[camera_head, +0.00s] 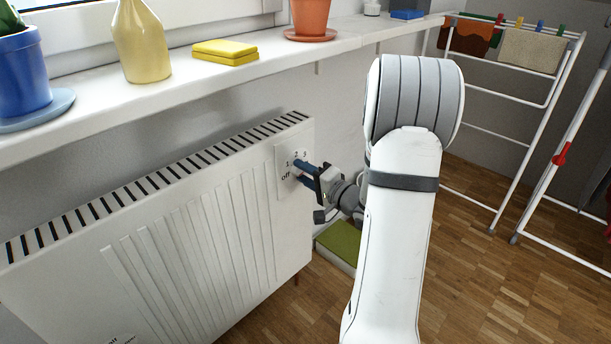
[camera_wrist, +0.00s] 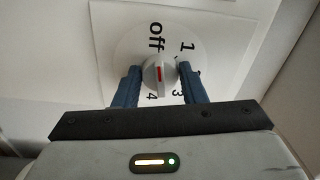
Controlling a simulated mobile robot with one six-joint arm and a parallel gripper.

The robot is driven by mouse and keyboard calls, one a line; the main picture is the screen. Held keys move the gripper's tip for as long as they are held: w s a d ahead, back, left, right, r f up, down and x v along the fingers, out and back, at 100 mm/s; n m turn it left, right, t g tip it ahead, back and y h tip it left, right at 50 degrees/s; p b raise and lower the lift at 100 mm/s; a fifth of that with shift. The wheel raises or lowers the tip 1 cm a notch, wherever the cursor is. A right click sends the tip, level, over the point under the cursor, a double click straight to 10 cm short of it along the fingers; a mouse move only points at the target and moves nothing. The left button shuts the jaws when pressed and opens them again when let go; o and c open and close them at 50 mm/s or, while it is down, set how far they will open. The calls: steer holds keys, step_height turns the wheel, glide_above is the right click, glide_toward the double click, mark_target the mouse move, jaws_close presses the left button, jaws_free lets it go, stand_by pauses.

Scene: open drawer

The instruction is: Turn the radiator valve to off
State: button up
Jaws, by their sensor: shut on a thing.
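The valve knob (camera_wrist: 158,76) is a pale round knob with a red mark, on a white dial plate (camera_head: 285,192) at the right end of the radiator (camera_head: 200,230). In the wrist view, the plate reads "off" above the knob, 1 at upper right, and 3 and 4 below. The red mark runs nearly upright, in line with "off". My gripper (camera_head: 297,171) is shut on the knob, with one blue finger on each side; the fingers also show in the wrist view (camera_wrist: 160,71). In the head view the fingers hide most of the knob.
A windowsill (camera_head: 150,88) with a yellow vase (camera_head: 141,45), yellow sponges (camera_head: 225,50) and pots runs above the radiator. A green-topped box (camera_head: 340,243) lies on the floor below my gripper. A drying rack (camera_head: 545,85) stands at right.

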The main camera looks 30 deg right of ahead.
steer(key=shift+r, duration=0.1)
steer(key=o, duration=1)
steer(key=shift+c, duration=0.2)
steer(key=p+v, duration=0.2)
steer(key=v, duration=0.5)
steer(key=shift+s+d, duration=0.15)
steer(key=shift+s, duration=0.2)
